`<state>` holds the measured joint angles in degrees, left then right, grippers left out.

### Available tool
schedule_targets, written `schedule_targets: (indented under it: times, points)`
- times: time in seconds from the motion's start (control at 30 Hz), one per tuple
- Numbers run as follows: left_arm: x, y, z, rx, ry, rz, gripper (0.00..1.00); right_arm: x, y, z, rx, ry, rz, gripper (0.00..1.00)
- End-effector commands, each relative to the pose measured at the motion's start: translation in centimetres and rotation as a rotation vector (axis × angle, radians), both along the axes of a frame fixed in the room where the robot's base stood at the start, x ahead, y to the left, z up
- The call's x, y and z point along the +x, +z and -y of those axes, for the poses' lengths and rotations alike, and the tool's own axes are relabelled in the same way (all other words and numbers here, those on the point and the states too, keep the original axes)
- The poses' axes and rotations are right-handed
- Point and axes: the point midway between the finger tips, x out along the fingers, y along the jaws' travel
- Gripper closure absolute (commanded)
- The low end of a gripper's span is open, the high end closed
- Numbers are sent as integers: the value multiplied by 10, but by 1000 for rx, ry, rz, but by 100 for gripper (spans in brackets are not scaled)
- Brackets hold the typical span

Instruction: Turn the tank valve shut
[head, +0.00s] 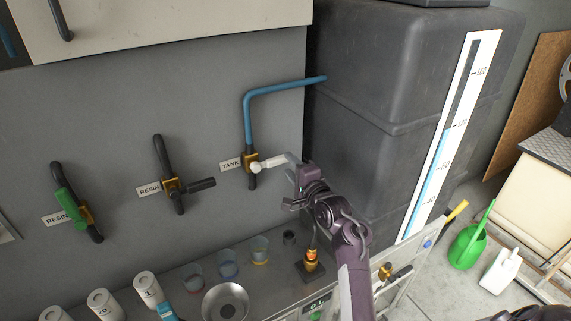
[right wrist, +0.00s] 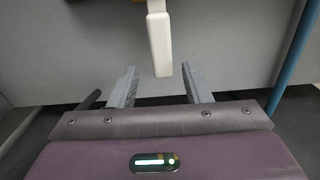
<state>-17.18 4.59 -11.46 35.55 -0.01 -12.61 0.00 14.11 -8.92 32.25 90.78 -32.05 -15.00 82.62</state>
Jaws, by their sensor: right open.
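The tank valve (head: 252,163) is a brass body on the grey wall beside the TANK label (head: 231,164), under a bent blue pipe (head: 249,115). Its white lever (head: 273,162) points right, roughly level, across the pipe's line. My right gripper (head: 293,164) is open at the lever's free end. In the right wrist view the lever (right wrist: 160,42) comes down from the top, and its end appears between the two spread fingers (right wrist: 159,80). A gap shows on each side of it. My left gripper is not in view.
Two RESIN valves, with a black lever (head: 197,186) and a green lever (head: 69,206), are on the wall to the left. Cups and a metal bowl (head: 226,302) stand on the bench below. The dark tank (head: 365,110) with its level gauge (head: 452,130) rises on the right.

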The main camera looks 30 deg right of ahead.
Motion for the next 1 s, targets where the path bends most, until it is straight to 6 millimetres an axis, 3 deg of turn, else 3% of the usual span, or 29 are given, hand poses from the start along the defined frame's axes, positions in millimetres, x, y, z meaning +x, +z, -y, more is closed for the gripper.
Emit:
schedule_targets:
  times: [0.1,0.3,0.83,0.93,1.0]
  points:
    - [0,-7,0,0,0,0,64,-18,-3,0,0,-1,0,56]
    - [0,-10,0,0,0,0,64,-33,-1,1,0,1,0,56]
    - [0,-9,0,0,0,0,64,-34,-1,0,-5,1,-4,56]
    - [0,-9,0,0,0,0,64,-41,-8,-2,-88,3,-54,56]
    - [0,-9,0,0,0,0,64,-52,-21,-7,-231,14,-139,56]
